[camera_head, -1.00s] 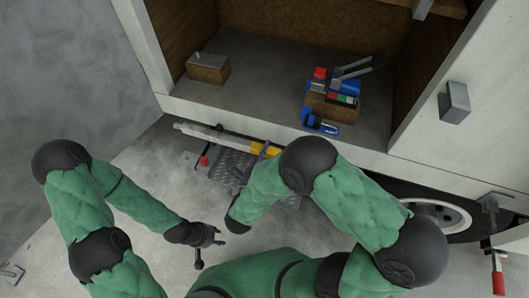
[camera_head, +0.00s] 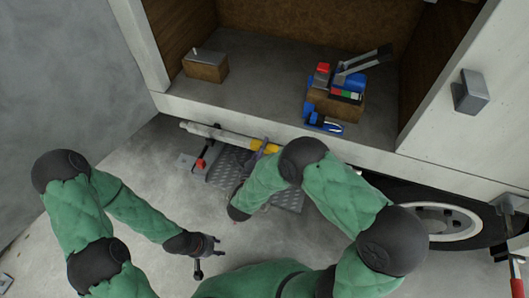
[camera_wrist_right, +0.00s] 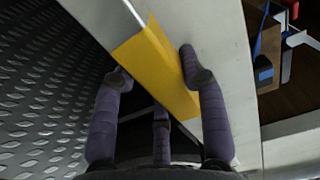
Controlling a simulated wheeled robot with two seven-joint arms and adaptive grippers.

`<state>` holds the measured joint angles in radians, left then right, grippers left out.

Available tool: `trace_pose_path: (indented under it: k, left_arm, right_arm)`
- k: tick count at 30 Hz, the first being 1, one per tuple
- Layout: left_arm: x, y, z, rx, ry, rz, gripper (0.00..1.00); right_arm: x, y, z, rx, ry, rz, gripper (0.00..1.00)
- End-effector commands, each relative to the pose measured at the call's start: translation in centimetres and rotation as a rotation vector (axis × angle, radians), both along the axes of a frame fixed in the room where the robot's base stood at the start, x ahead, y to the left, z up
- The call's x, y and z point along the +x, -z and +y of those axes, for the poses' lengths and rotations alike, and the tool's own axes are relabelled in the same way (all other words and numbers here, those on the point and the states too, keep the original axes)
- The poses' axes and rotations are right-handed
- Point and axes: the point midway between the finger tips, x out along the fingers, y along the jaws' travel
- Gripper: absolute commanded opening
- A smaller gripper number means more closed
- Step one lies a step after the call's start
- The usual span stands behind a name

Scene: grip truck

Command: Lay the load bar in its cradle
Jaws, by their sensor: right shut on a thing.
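The load bar (camera_head: 215,133) is a long pale bar with a yellow section (camera_wrist_right: 155,70), lying lengthwise along the truck's lower edge. My right gripper (camera_head: 268,148) is shut around the bar at the yellow section; the right wrist view shows its purple fingers (camera_wrist_right: 155,75) on both sides of it. My right forearm hides the bar's right end in the head view. My left gripper (camera_head: 207,256) is empty, with fingers apart, low over the floor. I cannot make out the cradle with certainty.
A tread-plate step (camera_head: 232,163) with a red-handled latch (camera_head: 200,163) lies below the bar. The truck bed (camera_head: 250,75) holds a wooden block (camera_head: 205,66) and a blue-and-red tool stand (camera_head: 338,98). A wheel (camera_head: 435,220) is at right.

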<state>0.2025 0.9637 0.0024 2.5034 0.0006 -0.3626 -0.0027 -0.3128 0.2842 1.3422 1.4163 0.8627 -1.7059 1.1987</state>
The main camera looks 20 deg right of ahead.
Motion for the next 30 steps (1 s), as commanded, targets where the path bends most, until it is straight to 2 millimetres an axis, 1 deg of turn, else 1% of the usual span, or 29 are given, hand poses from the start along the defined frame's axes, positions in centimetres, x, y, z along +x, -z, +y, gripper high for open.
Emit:
trace_pose_path:
  k: [1, 2, 10, 15, 16, 18, 27, 30]
  left_arm:
    - [-0.01, 0.62, 0.00, 0.000, 0.000, 0.000, 0.40]
    - [0.00, 0.69, 0.00, 0.000, 0.000, 0.000, 0.40]
    - [0.00, 0.53, 0.00, 0.000, 0.000, 0.000, 0.40]
    - [0.01, 0.85, 0.01, 0.000, 0.000, 0.000, 0.40]
    - [0.00, 0.78, 0.00, 0.000, 0.000, 0.000, 0.40]
    - [0.00, 0.76, 0.01, 0.000, 0.000, 0.000, 0.40]
    - [0.00, 0.74, 0.00, 0.000, 0.000, 0.000, 0.40]
    - [0.00, 0.47, 0.00, 0.000, 0.000, 0.000, 0.40]
  right_arm:
    - [0.12, 0.52, 0.00, 0.000, 0.001, -0.007, 0.00]
    - [0.14, 0.63, 0.00, 0.000, 0.001, -0.007, 0.00]
    - [0.14, 0.47, 0.01, 0.000, 0.001, -0.009, 0.00]
    - [0.13, 0.90, 0.02, 0.000, 0.001, -0.009, 0.00]
    - [0.02, 1.04, 0.01, 0.001, 0.000, -0.003, 0.51]
    - [0.02, 1.01, 0.01, 0.001, 0.000, -0.003, 0.66]
    - [0.02, 0.97, 0.02, 0.001, 0.000, -0.003, 0.66]
    - [0.03, 0.62, 0.02, 0.001, 0.000, -0.003, 0.66]
